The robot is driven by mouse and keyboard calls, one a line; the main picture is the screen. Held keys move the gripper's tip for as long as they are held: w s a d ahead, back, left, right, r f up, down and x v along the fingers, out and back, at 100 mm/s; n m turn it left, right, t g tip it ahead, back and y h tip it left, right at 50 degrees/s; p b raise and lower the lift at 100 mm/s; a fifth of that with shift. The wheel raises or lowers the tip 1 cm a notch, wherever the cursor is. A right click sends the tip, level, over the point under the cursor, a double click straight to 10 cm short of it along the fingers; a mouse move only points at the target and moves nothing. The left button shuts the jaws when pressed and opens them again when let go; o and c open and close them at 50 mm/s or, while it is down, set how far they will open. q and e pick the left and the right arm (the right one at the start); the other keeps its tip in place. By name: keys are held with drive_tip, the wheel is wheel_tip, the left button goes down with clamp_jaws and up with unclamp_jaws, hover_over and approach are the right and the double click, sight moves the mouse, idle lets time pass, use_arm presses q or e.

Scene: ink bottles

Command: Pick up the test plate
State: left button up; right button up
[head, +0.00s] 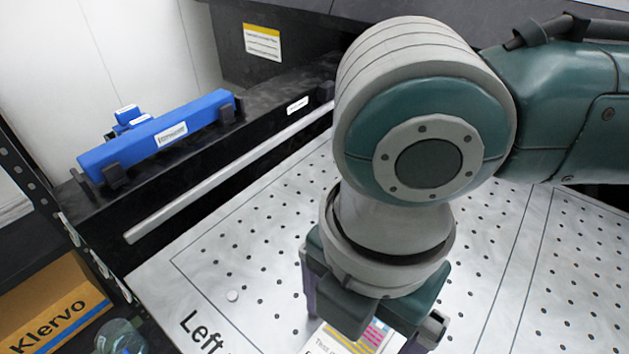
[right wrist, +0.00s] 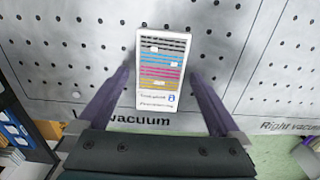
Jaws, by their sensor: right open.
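The test plate (right wrist: 163,95) is a white rectangle with black, blue, magenta and yellow stripes and print at its lower end. It lies on the perforated metal vacuum table (right wrist: 60,60), above the "vacuum" lettering in the right wrist view. In the head view only part of the plate (head: 372,342) shows beneath my right gripper. My right gripper (right wrist: 161,76) is open, with one purple finger on each side of the plate and a gap to both long edges. Its height above the table is hard to tell. My left gripper is not in view.
A blue bar (head: 155,135) sits on the black beam behind the table. A cardboard box marked Klervo (head: 55,315) and a glass-like vessel (head: 120,338) are at the lower left. A small white disc (head: 232,296) is on the table. The table around the plate is mostly clear.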

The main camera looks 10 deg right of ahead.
drive_tip(key=shift+c, duration=0.4)
drive_tip(key=shift+r, duration=0.1)
drive_tip(key=c, duration=1.5)
